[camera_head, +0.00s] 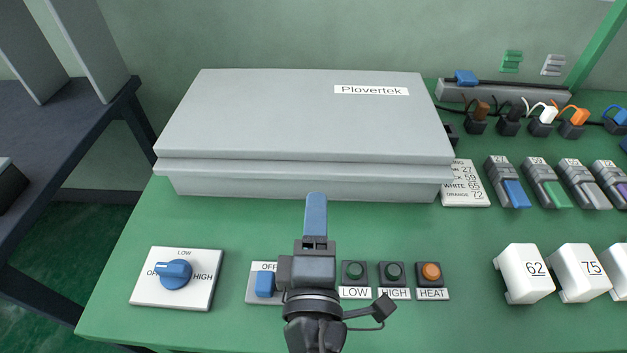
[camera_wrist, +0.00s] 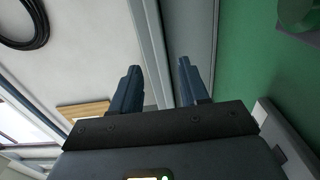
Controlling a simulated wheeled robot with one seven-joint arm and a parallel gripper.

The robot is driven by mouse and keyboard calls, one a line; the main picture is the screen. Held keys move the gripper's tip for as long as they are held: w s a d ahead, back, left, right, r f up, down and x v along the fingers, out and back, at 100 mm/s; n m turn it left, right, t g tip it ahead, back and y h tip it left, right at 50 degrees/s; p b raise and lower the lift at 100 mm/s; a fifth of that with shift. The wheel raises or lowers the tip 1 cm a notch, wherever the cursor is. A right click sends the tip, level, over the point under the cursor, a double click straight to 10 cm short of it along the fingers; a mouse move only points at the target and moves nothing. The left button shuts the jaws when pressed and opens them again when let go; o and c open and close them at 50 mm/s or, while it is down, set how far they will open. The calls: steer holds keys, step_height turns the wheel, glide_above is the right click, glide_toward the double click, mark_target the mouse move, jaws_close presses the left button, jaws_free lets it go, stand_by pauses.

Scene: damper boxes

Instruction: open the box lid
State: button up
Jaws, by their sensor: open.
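The grey box (camera_head: 300,185) stands at the back of the green bench, with its lid (camera_head: 290,115) shut. The lid has a white "Plovertek" label and a front rim that overhangs the box wall. My gripper (camera_head: 316,205) is in front of the box, near the middle of its front side, with its fingers pointing toward it. In the wrist view, my gripper (camera_wrist: 158,75) has its two blue fingers apart with nothing held. Grey edges of the box (camera_wrist: 186,45) show beyond and between the fingertips. Whether a finger touches the rim cannot be told.
A rotary knob (camera_head: 174,274) sits at the front left. A blue switch (camera_head: 265,284) and push buttons (camera_head: 393,274) flank my gripper. White numbered blocks (camera_head: 525,273), coloured connectors (camera_head: 508,183) and a power strip (camera_head: 475,92) are on the right.

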mark_target(319, 178)
steer(key=w+p, duration=0.1)
steer(key=w, duration=0.6)
steer(key=shift+w+d, duration=0.2)
steer(key=shift+c, duration=0.3)
jaws_close()
